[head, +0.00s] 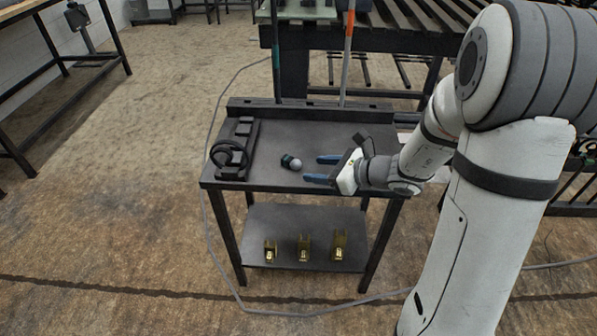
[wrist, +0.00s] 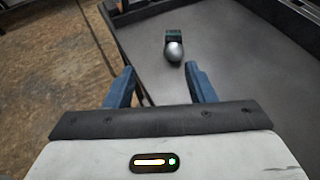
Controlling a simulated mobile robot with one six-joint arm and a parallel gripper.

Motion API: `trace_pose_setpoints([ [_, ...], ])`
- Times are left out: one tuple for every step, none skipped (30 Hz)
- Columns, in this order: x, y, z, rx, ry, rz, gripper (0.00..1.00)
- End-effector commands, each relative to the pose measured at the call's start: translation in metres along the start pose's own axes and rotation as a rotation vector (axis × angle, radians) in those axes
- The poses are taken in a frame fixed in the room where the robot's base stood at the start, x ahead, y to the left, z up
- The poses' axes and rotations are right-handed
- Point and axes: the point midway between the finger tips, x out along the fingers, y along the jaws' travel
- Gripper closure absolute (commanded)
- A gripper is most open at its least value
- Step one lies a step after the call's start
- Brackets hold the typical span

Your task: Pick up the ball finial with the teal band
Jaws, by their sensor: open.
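The ball finial with the teal band (head: 291,162) lies on its side on the dark top of the small table (head: 310,132). It has a grey ball and a dark base with a teal band. In the wrist view the finial (wrist: 174,46) lies ahead of my fingers, slightly right of the middle between them, with its ball towards me. My gripper (head: 320,168) is open and empty, just right of the finial and apart from it, with its blue fingers pointing left. It also shows in the wrist view (wrist: 161,80).
A black rack with a ring-shaped part (head: 232,154) stands at the table's left end. Two upright rods, one with teal (head: 276,60) and one with orange (head: 348,40), rise behind. Several brass pieces (head: 304,247) stand on the lower shelf. The tabletop around the finial is clear.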

Motion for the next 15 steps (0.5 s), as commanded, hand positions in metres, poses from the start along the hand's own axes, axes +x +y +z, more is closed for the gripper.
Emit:
trace_pose_setpoints([
  [0.004,-0.005,-0.009,0.031,-0.010,-0.018,0.50],
  [0.006,-0.007,-0.010,0.045,-0.014,-0.026,0.50],
  [0.009,-0.009,-0.011,0.056,-0.019,-0.033,0.50],
  [0.011,-0.011,-0.011,0.061,-0.021,-0.037,0.50],
  [0.015,-0.011,-0.011,0.064,-0.022,-0.038,0.50],
  [0.019,-0.012,-0.010,0.065,-0.022,-0.038,0.50],
  [0.023,-0.011,-0.010,0.065,-0.023,-0.037,0.50],
  [0.026,-0.011,-0.010,0.064,-0.022,-0.037,0.50],
  [0.031,-0.012,-0.010,0.064,-0.022,-0.036,0.50],
  [0.034,-0.012,-0.009,0.063,-0.022,-0.036,0.50],
  [0.037,-0.013,-0.009,0.062,-0.022,-0.036,0.50],
  [0.042,-0.014,-0.009,0.062,-0.022,-0.037,0.50],
  [0.047,-0.015,-0.009,0.061,-0.022,-0.036,0.50],
  [0.052,-0.015,-0.008,0.060,-0.022,-0.035,0.50],
  [0.058,-0.017,-0.008,0.059,-0.022,-0.034,0.50],
])
